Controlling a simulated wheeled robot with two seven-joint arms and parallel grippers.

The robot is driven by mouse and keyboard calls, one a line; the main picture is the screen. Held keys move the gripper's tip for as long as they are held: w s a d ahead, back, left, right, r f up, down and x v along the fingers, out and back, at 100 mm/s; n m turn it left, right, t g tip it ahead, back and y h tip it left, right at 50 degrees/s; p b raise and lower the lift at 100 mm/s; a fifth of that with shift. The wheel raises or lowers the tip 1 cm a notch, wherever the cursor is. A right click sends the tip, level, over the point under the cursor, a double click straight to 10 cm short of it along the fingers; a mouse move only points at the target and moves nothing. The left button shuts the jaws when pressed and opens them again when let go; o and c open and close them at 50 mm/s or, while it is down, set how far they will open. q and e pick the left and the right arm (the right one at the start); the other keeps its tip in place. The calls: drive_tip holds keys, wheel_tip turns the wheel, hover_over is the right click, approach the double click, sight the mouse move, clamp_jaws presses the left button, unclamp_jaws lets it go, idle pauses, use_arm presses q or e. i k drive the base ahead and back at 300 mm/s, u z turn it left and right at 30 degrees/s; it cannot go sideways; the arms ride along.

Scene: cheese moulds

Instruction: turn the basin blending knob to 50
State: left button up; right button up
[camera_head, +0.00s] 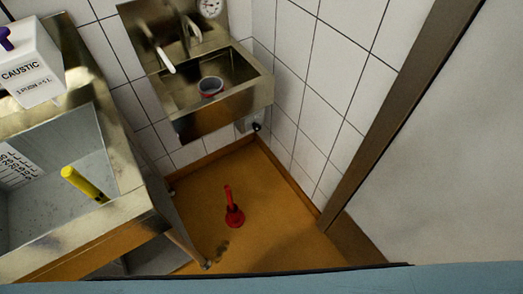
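A steel hand basin (215,110) hangs on the tiled wall in the upper middle of the head view. A round white dial (209,7) with dark marks is on the wall above, cut by the top edge. Its reading is too small to tell. I cannot tell which part is the blending knob. Neither of my grippers is in view.
A steel sink (130,205) with a yellow cylinder (84,184) stands at the left. A white caustic dispenser (30,62) is above it. A red plunger-like item (234,212) stands on the orange floor (285,235). A brown door frame (400,110) is at the right.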

sight(257, 126)
drive_tip(key=u, duration=0.1)
drive_tip(key=k, duration=0.55)
drive_tip(key=z, duration=0.85)
drive_tip(key=i, duration=0.85)
drive_tip(key=u, duration=0.55)
drive_tip(key=i, duration=0.65)
drive_tip(key=u, duration=0.6)
